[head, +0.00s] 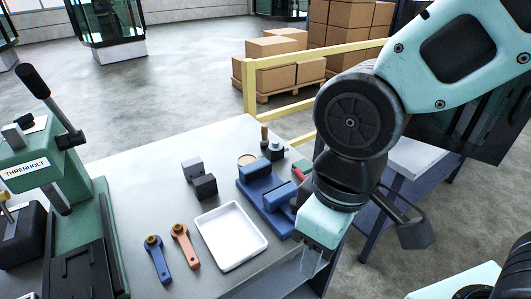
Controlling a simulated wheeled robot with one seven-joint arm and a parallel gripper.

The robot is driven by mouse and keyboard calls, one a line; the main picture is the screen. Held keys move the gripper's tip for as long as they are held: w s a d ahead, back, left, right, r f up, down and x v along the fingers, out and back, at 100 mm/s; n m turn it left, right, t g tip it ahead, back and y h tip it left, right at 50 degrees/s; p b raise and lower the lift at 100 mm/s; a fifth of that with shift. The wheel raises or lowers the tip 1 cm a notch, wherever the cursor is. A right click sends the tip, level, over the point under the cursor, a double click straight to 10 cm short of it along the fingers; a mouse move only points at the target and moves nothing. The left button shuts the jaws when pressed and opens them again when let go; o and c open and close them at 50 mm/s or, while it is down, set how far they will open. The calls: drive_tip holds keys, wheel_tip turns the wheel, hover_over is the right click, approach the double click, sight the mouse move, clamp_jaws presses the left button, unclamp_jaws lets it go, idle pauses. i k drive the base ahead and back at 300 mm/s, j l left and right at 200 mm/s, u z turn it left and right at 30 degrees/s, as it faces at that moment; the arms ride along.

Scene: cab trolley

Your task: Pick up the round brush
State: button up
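A small upright brown-handled piece (264,134) stands at the far edge of the workbench, behind the blue vise; it may be the round brush, but it is too small to tell. My gripper (314,264) is at the right end of the bench, pointing down, in front of and to the right of the vise. It is well apart from the brown-handled piece. Its pale fingers are small and partly see-through, so their opening is unclear. No held object is visible.
The blue vise (262,189) stands between my gripper and the far items. A green press (62,190) fills the left. The bench's back left is clear.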

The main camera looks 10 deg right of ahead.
sight(264, 142)
drive_tip(key=l+u, duration=0.15)
drive_tip(key=u, duration=0.5)
drive_tip(key=i+l+u, duration=0.15)
drive_tip(key=l+u, duration=0.2)
drive_tip(key=l, duration=0.3)
drive_tip(key=l+u, duration=0.35)
drive_tip(key=l, duration=0.25)
drive_tip(key=l+u, duration=0.1)
drive_tip(key=l, duration=1.1)
